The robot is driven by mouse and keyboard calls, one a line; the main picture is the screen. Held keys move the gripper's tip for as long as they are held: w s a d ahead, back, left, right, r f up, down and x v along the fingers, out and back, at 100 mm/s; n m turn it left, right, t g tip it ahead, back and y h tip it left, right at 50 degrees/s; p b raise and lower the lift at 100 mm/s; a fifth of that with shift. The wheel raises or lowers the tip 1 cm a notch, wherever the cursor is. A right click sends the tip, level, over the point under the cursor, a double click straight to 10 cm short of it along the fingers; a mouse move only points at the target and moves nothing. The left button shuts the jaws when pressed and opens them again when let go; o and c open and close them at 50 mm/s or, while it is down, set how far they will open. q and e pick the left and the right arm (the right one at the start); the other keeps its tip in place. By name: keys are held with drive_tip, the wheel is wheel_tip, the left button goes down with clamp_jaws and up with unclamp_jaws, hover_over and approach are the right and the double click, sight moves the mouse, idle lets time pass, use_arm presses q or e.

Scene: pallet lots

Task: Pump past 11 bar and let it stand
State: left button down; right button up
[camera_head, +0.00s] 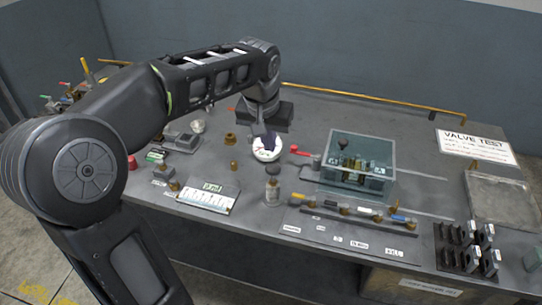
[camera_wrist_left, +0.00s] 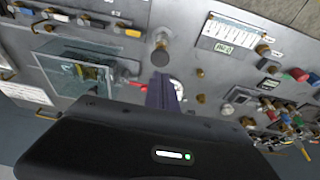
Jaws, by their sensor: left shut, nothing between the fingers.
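A round white gauge (camera_head: 267,154) with red marks on its face sits in the middle of the bench. My left gripper (camera_head: 268,139) points down over it, shut and empty, and its fingers hide part of the dial, so I cannot read the pressure. In the left wrist view the shut dark purple fingers (camera_wrist_left: 161,93) cover most of the gauge. A red-tipped lever (camera_head: 294,149) lies right of the gauge, by a clear-walled box (camera_head: 377,178) with brass fittings inside. I cannot make out which part is the pump handle. My right gripper is not in view.
A grey bottle-like post (camera_head: 272,190) stands in front of the gauge. A row of small coloured-handle valves (camera_head: 345,209) runs along the front. A labelled white card (camera_head: 208,198) lies left, black clamps (camera_head: 466,245) stand right, and a "VALVE TEST" sign (camera_head: 476,146) lies at the back right.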

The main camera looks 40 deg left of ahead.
sight(273, 167)
use_arm(q)
drive_tip(key=shift+v, duration=1.8)
drive_tip(key=v, duration=0.1)
drive_tip(key=b+v, duration=0.1)
drive_tip(key=v, duration=0.1)
drive_tip(key=shift+w+r, duration=0.15)
drive_tip(key=shift+w, duration=0.05)
drive_tip(key=x, duration=0.9)
drive_tip(key=s+p+x, duration=0.1)
drive_tip(key=x, duration=0.3)
drive_tip(key=shift+d+f, duration=0.2)
drive_tip(key=shift+f, duration=0.35)
